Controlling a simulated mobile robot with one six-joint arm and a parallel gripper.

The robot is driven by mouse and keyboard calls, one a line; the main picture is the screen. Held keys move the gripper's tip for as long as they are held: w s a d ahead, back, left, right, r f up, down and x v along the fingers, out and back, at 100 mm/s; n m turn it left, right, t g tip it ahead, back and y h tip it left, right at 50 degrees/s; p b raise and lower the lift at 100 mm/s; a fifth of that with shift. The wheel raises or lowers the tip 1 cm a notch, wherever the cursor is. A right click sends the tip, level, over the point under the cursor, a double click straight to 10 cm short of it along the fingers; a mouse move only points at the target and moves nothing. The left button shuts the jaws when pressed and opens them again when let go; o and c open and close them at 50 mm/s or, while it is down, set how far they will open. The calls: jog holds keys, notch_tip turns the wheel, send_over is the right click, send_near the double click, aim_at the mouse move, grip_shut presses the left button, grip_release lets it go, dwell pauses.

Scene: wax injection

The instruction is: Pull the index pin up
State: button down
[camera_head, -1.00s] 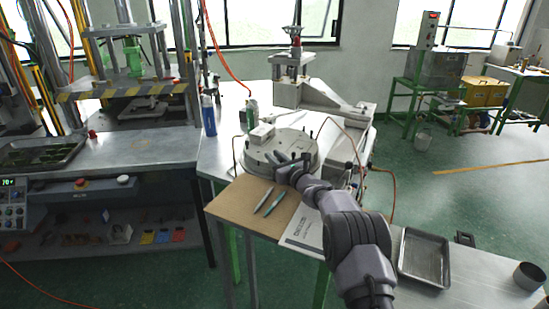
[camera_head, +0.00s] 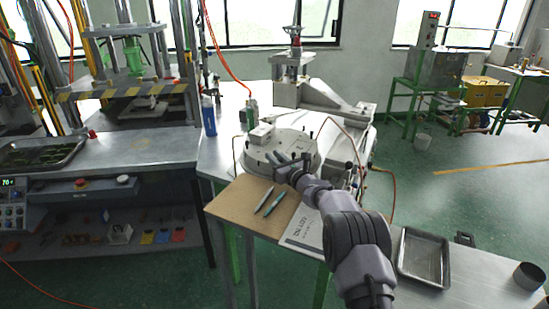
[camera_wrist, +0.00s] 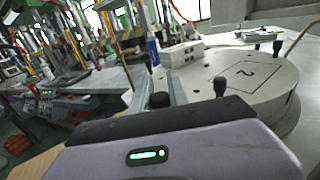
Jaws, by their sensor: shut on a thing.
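My gripper (camera_head: 279,160) is at the near side of the round grey turntable (camera_head: 293,145) on the bench. In the wrist view, my gripper's fingers (camera_wrist: 160,88) are closed about a dark knob (camera_wrist: 160,100), which looks like the head of the index pin. The pin's shaft is hidden behind the gripper body, so I cannot tell how high it stands. The turntable top also shows in the wrist view, with a square outline and the number 2. A similar black knob (camera_wrist: 220,87) stands upright on it, right of my fingers, apart from them.
A pale block (camera_wrist: 181,53) sits on the turntable's far left. Another black knob (camera_wrist: 277,47) stands farther back. Two tweezers-like tools lie on the brown board (camera_head: 230,204) in front. The press column (camera_head: 293,70) stands behind. A metal tray (camera_head: 424,257) is at right.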

dwell(0.3)
jog(key=shift+r, duration=0.95)
jog(key=c, duration=1.3)
grip_release()
jog(key=p+v, duration=0.4)
jog(key=v, duration=1.3)
jog(key=shift+s+d, duration=0.15)
jog(key=shift+s, duration=0.05)
